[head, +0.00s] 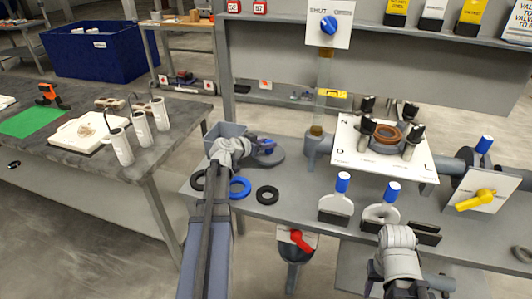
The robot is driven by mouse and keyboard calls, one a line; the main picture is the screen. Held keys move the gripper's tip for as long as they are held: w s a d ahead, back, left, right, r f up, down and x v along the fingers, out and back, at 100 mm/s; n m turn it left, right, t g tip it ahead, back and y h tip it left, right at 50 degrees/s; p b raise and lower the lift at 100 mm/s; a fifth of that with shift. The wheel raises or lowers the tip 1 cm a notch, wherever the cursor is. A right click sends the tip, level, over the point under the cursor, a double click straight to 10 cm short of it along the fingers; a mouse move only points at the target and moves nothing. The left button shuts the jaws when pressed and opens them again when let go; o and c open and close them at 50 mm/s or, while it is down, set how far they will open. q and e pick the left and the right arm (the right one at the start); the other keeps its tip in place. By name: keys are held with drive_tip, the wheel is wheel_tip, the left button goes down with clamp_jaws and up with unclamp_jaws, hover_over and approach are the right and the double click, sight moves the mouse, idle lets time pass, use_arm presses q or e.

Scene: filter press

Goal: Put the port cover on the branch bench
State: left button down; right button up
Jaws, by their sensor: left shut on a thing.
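I cannot tell whether the disc touches the bench top. The grey bench (300,188), which seems to be the branch bench, runs across the middle and right. A port with a brown ring (386,134) sits on a white plate at its right, among black-knobbed clamps. My right arm's wrist is at the lower right; its fingers cannot be made out.
A blue ring (240,187) and a black ring (267,195) lie in front of the cover. A grey bin (226,130) stands behind my left wrist. Two blue-capped pieces (337,202) stand at the front edge. A red-handled valve (300,241) is below.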

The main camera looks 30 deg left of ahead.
use_arm(q)
drive_tip(key=shift+f+b, duration=0.9)
drive_tip(key=shift+f, duration=0.45)
drive_tip(key=shift+f, duration=0.15)
drive_tip(key=shift+c, duration=2.4)
unclamp_jaws()
drive_tip(key=shift+s+r, duration=0.3)
drive_tip(key=shift+r, duration=0.1)
drive_tip(key=p+v, duration=0.4)
drive_tip(key=v, duration=0.7)
drive_tip(key=shift+s+p, duration=0.2)
drive_tip(key=shift+p, duration=0.1)
